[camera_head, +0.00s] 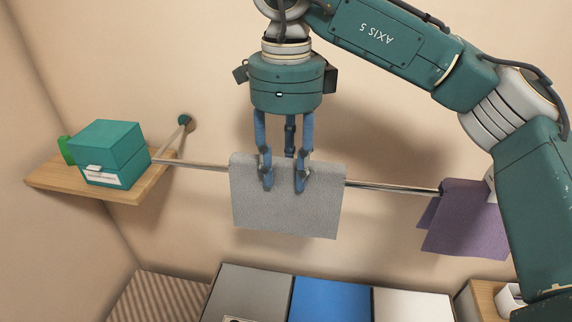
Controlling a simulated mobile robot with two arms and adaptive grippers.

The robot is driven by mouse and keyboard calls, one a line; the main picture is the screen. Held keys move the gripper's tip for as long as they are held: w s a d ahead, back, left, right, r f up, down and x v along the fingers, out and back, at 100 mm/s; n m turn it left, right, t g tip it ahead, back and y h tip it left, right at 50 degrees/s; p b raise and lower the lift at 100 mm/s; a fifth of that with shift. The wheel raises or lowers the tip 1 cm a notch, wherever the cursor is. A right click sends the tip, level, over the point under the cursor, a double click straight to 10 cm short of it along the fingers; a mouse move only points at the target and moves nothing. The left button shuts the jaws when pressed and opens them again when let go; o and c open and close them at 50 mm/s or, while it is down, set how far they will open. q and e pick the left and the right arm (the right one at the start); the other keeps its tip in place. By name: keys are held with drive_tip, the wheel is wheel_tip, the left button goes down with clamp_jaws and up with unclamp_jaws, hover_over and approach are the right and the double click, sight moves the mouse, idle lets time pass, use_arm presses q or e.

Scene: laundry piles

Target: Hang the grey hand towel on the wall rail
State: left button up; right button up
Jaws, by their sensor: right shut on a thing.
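The grey hand towel (270,213) is draped over the metal wall rail (391,187), near the middle of its length. Its front half hangs down flat below the rail; its back half is hidden. My right gripper (284,184) comes from above with its blue fingers pointing down. It is shut on the towel at its top edge, at the rail. My left gripper is not in view.
A purple towel (466,221) hangs at the rail's right end, partly behind my arm. A wooden shelf (134,196) at left holds a green box (108,148). Below stand grey (252,287), blue (331,300) and white (411,305) surfaces. Bare rail shows on both sides of the grey towel.

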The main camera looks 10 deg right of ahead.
drive_tip(key=o, duration=1.3)
